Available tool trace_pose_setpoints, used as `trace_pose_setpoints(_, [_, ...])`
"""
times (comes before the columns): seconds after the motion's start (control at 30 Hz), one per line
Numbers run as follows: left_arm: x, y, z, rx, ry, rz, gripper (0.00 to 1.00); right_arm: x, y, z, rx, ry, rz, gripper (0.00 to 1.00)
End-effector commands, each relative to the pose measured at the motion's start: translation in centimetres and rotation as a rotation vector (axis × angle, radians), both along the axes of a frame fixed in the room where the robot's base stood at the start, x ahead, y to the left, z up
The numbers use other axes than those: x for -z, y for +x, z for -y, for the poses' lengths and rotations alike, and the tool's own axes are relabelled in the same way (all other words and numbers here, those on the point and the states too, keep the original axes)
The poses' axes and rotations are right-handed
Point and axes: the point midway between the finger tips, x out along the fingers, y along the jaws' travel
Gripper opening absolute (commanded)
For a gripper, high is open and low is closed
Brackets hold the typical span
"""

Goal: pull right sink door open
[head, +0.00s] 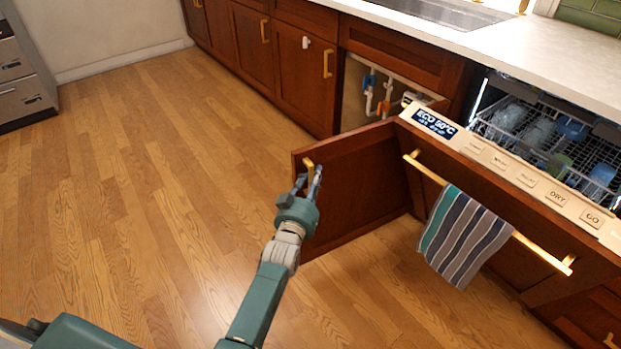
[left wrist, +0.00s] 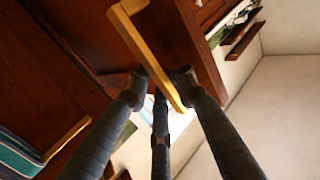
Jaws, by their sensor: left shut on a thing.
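The right sink door (head: 365,182), a dark red-brown panel, is swung open and stands out from the cabinet over the floor. Its brass bar handle (head: 309,167) is near the door's free edge. My left gripper (head: 314,178) is shut on this handle. In the left wrist view the handle (left wrist: 146,50) runs between the gripper's fingers (left wrist: 160,84), with the door panel (left wrist: 195,45) behind it. Part of the handle is hidden by the fingers in the head view. My right gripper is not in view.
The open sink cabinet (head: 353,93) shows pipes inside. The dishwasher (head: 510,180) at right stands partly open, with a striped towel (head: 463,238) on its brass bar, close beside the door. The wooden floor (head: 150,190) to the left is clear.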

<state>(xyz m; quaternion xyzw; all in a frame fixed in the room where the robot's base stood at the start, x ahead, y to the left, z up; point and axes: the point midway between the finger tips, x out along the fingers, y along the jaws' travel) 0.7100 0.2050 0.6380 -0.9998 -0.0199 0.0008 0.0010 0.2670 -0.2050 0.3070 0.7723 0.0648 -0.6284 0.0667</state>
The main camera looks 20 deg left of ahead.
Motion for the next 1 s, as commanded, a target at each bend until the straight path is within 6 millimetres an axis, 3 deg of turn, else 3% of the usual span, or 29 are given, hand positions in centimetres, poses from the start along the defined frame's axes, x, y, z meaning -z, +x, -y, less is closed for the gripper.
trace_pose_setpoints(0.5, [-0.19,0.13,-0.03,-0.001,0.000,0.005,0.00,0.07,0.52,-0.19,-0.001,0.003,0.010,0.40])
trace_pose_setpoints(0.53, [-0.18,0.13,-0.03,-0.001,0.000,0.005,0.27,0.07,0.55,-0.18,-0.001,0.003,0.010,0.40])
trace_pose_setpoints(0.6, [-0.17,0.12,-0.02,-0.001,0.000,0.004,0.40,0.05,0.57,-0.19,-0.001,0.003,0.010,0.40])
trace_pose_setpoints(1.0, [0.00,-0.59,0.07,0.000,0.000,0.002,0.40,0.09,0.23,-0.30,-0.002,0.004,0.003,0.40])
